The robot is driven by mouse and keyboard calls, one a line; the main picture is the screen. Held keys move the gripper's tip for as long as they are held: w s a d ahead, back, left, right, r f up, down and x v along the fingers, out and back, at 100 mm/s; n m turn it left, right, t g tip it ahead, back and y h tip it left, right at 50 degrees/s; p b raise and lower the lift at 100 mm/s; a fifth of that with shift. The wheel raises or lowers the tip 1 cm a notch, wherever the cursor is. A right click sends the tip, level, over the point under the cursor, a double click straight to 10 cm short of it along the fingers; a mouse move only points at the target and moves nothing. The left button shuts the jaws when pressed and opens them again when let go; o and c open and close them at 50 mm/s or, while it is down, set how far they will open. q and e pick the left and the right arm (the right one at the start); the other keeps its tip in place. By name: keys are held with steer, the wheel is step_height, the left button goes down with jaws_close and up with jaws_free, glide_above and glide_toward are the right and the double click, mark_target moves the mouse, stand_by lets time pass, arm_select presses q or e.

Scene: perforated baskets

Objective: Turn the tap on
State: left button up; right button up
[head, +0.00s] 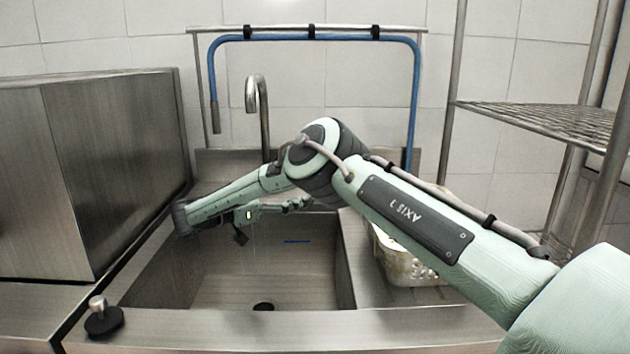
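A metal gooseneck tap (258,95) rises behind the sink (335,306), its curved spout turned down. Its lower part is hidden behind my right arm. No water shows from the spout. A small metal knob on a round black base (103,319) stands on the counter at the front left of the sink; I cannot tell whether it belongs to the tap. My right arm comes in from the right and bends across the sink. Its dark far end, with the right gripper (181,218), is over the sink's left edge, apart from the knob. Its fingers are not clear. My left gripper is not in view.
A large metal box (60,180) stands left of the sink. A blue hose (414,100) hangs on a metal frame (205,95) behind. A pale perforated basket (405,264) sits right of the sink, partly behind my arm. A wire shelf (550,120) stands at the right.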

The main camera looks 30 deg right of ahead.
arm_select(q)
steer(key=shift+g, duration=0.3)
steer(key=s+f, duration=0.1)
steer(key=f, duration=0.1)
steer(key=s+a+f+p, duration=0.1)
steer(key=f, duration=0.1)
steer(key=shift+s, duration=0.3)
arm_select(e)
steer(key=d, duration=0.7)
steer(key=shift+f, duration=0.15)
steer(key=shift+c, duration=0.6)
steer(key=c, duration=1.2)
steer(key=shift+c, duration=1.2)
steer(key=shift+r, duration=0.2)
jaws_close()
